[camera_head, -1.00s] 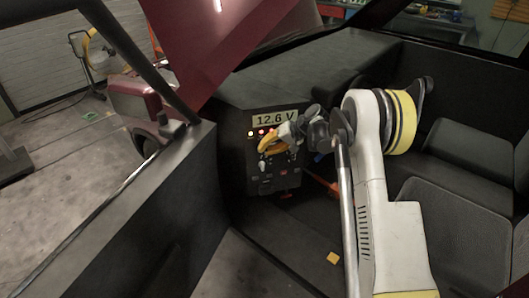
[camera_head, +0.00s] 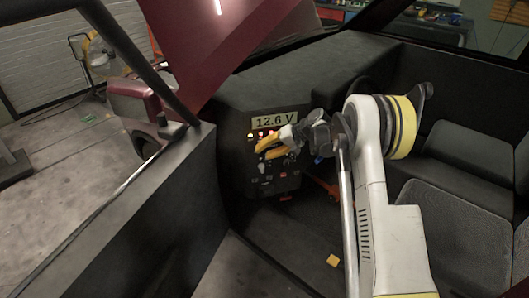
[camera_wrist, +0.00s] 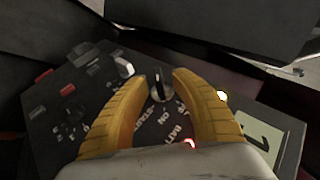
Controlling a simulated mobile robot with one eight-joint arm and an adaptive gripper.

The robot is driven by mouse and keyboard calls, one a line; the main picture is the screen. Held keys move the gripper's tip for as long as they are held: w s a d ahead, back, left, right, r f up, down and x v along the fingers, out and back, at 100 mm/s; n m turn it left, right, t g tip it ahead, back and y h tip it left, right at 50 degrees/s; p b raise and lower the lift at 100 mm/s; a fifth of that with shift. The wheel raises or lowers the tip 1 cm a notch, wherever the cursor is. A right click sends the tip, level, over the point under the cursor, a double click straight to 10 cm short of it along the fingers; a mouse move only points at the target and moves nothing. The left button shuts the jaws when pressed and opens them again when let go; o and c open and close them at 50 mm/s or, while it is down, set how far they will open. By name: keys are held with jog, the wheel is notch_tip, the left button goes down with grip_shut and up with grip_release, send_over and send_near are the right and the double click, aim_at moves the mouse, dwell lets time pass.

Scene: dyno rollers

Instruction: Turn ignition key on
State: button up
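The ignition key (camera_wrist: 159,88) is a dark knob with a bright metal edge on a black control panel (camera_wrist: 50,95). In the wrist view it stands between my two yellow fingers, with a gap on each side. Printed labels reading "ON", "START" and "BATT" lie around it. My gripper (camera_wrist: 152,80) is open around the key, and I cannot tell its exact distance from the panel. In the head view my gripper (camera_head: 265,147) is in front of the panel (camera_head: 235,150), below the "12.6 V" display (camera_head: 275,121), and hides the key.
A metal toggle (camera_wrist: 122,66) and several other switches sit left of the key. A lit red lamp (camera_wrist: 189,144) and a lit pale lamp (camera_wrist: 222,96) are close to my right finger. The cab door (camera_head: 150,220) and seats (camera_head: 470,160) flank my arm.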

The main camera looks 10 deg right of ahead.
jog(key=v, duration=1.2)
jog(key=s+a+r+h, duration=0.2)
jog(key=s+a+r, duration=0.3)
jog(key=s, duration=0.4)
jog(key=s+a+r+h, duration=0.3)
jog(key=s+r, duration=0.5)
jog(key=s+f+t+h, duration=0.1)
jog(key=s, duration=0.9)
jog(key=s+f+n+t+h, duration=0.1)
jog(key=s+f+h, duration=0.1)
jog(key=s, duration=0.8)
jog(key=shift+s+a+n+h, duration=0.3)
jog(key=shift+s, duration=0.1)
